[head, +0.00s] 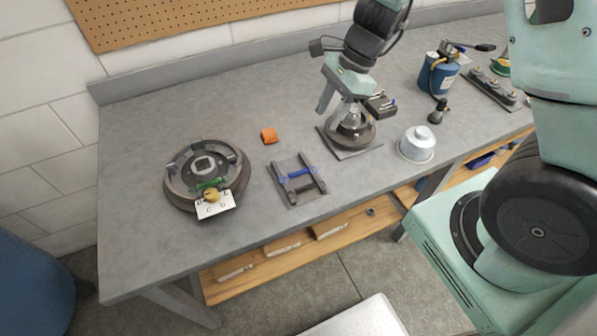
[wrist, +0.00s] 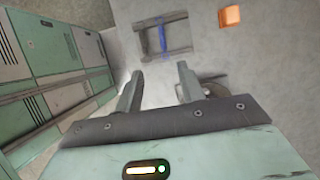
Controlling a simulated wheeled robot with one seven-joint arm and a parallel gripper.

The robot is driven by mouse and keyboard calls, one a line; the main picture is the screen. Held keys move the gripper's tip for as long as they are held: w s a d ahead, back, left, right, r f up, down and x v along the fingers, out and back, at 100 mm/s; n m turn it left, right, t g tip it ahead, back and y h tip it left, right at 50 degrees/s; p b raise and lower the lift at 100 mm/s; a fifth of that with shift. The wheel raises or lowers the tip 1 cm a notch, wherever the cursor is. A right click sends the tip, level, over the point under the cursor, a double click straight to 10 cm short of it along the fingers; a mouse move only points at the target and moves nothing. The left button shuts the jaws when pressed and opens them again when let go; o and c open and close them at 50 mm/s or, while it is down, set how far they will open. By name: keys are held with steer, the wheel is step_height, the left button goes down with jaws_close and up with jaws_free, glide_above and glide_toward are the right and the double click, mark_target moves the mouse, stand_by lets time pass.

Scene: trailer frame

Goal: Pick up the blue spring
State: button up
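The blue spring (head: 296,174) lies across a small dark frame (head: 290,194) on the grey workbench, near its front edge. In the wrist view the spring (wrist: 162,38) is a thin blue strip across the dark frame, beyond my fingertips. My gripper (head: 337,107) is above the bench, up and to the right of the spring in the head view. In the wrist view my gripper (wrist: 158,82) has its two fingers apart with nothing between them. It is clear of the spring.
An orange block (head: 269,136) lies behind the frame. A round dark drum unit (head: 176,181) with a white tag (head: 215,205) stands to the left. A silver domed part (head: 416,146), a blue canister (head: 437,74) and a round part on a plate (head: 354,130) stand to the right.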

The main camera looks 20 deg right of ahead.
glide_above(300, 171)
steer(key=d, duration=0.2)
steer(key=f, duration=1.1)
steer(key=shift+d+f, duration=0.2)
steer(key=shift+p+x, duration=0.7)
steer(key=shift+x, duration=1.9)
steer(key=shift+d, duration=0.15)
jaws_close()
